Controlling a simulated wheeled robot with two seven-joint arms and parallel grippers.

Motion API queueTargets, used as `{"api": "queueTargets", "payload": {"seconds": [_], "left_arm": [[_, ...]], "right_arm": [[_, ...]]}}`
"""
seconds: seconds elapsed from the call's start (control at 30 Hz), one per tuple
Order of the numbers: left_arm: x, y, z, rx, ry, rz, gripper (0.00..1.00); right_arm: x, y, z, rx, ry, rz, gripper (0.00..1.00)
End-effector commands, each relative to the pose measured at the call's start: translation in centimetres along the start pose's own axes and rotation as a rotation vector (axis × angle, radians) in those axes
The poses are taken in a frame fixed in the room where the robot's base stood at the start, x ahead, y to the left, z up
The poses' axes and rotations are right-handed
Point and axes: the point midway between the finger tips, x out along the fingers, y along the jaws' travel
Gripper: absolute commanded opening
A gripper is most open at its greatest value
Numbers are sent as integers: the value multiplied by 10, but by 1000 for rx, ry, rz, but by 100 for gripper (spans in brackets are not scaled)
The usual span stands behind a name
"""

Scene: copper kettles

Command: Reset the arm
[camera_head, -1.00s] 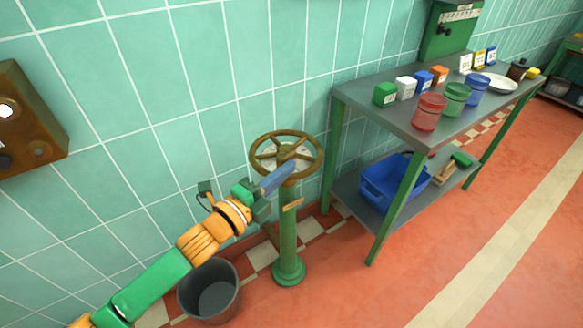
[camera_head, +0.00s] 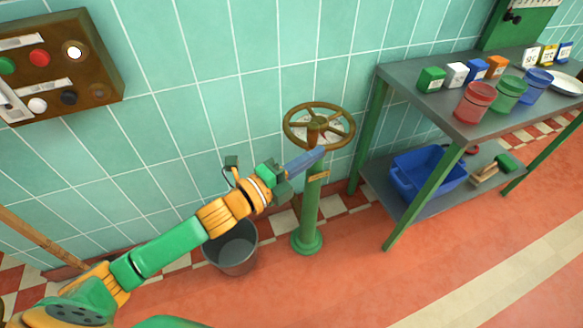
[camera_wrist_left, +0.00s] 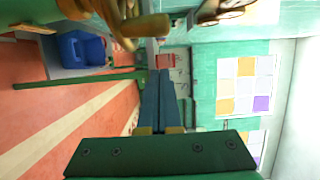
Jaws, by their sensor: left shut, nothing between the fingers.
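My left arm comes in from the lower left in the head view, green and orange. My left gripper (camera_head: 318,154) has blue fingers closed together, with nothing between them. It points to the right, just in front of the lower rim of the brass handwheel (camera_head: 319,126) on a green pedestal. I cannot tell whether it touches the wheel. In the left wrist view the shut fingers (camera_wrist_left: 160,75) show in the middle, and part of the wheel (camera_wrist_left: 125,25) shows at the top left. My right gripper is not in view.
A grey bucket (camera_head: 232,250) stands on the floor below my left forearm. A control panel (camera_head: 60,62) with buttons hangs on the tiled wall at the left. A metal table (camera_head: 432,115) at the right holds coloured jars and boxes, with a blue bin (camera_head: 428,172) on its shelf.

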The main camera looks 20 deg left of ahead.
Motion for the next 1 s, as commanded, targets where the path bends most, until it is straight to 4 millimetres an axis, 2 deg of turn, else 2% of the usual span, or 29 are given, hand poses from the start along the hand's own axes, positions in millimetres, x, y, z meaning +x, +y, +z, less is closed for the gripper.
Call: {"api": "queueTargets", "payload": {"seconds": [0.1, 0.3, 0.53, 0.6, 0.67, 0.77, 0.8, 0.83, 0.87, 0.9, 0.97, 1.0], "left_arm": [[-23, 2, 2, -1, 0, 5, 0], [-51, 1, 4, 0, 0, 3, 0], [-57, 1, 6, -3, -2, 3, 0], [-57, 14, 17, -44, -41, 26, 0], [-58, 44, 40, -133, -120, 75, 0], [-78, 129, 86, -380, -333, 204, 0], [-92, 169, 97, -491, -426, 258, 0], [-105, 198, 103, -573, -495, 298, 0], [-120, 226, 105, -653, -564, 337, 0], [-141, 264, 103, -758, -655, 389, 0], [-175, 315, 91, -902, -785, 464, 0], [-198, 344, 79, -989, -865, 510, 0]], "right_arm": [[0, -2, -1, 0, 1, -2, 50], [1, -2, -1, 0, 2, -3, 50], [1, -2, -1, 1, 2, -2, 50], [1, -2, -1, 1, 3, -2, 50], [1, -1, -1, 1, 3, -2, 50], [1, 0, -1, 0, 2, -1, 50], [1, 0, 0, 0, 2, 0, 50], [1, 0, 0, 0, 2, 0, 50], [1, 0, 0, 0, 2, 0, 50], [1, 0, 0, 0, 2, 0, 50], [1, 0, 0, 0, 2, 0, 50], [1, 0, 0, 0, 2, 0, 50]]}}
